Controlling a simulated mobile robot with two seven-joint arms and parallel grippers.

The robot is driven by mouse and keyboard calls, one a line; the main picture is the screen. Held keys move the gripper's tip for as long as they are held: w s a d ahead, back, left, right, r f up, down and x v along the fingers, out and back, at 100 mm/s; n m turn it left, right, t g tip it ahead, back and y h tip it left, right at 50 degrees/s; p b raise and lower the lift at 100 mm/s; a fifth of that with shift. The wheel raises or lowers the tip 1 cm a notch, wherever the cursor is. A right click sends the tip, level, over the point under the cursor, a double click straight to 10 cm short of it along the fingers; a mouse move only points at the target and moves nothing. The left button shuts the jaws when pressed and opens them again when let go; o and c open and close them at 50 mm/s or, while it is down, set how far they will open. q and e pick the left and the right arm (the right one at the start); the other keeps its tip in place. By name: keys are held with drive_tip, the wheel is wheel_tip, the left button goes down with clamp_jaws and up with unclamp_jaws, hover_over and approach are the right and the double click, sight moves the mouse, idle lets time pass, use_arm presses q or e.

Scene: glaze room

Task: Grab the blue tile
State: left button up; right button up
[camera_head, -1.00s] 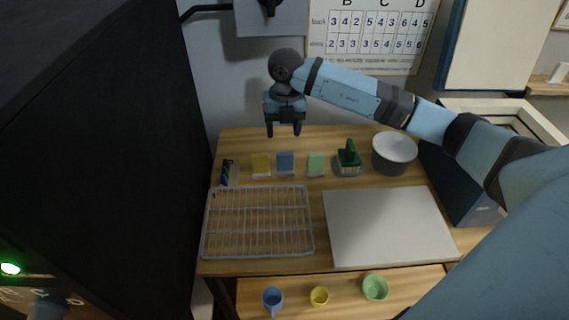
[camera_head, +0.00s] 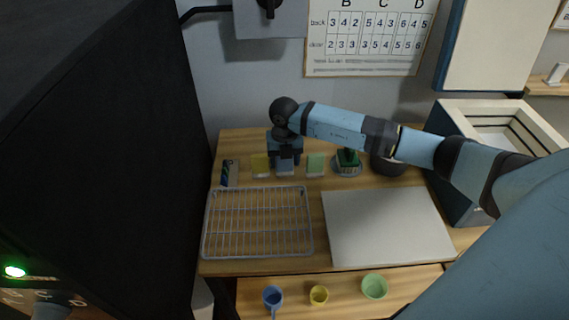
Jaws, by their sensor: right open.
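The blue tile (camera_head: 285,168) stands in a row at the back of the wooden table, between a yellow tile (camera_head: 260,165) and a green tile (camera_head: 315,165). My right gripper (camera_head: 285,163) points down at the blue tile, with its jaws open. One finger shows on each side of the tile; the gripper body hides the tile's upper part. I cannot tell whether the fingers touch it. My left gripper is not in view.
A wire rack (camera_head: 258,254) and a white board (camera_head: 388,228) lie in front. A green brush (camera_head: 347,158) and a grey pot (camera_head: 387,168), partly behind my right arm, are to the right. Cups stand on a lower shelf (camera_head: 340,300).

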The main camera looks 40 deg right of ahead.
drive_tip(key=shift+f, duration=0.4)
drive_tip(key=shift+c, duration=0.4)
drive_tip(key=c, duration=0.5)
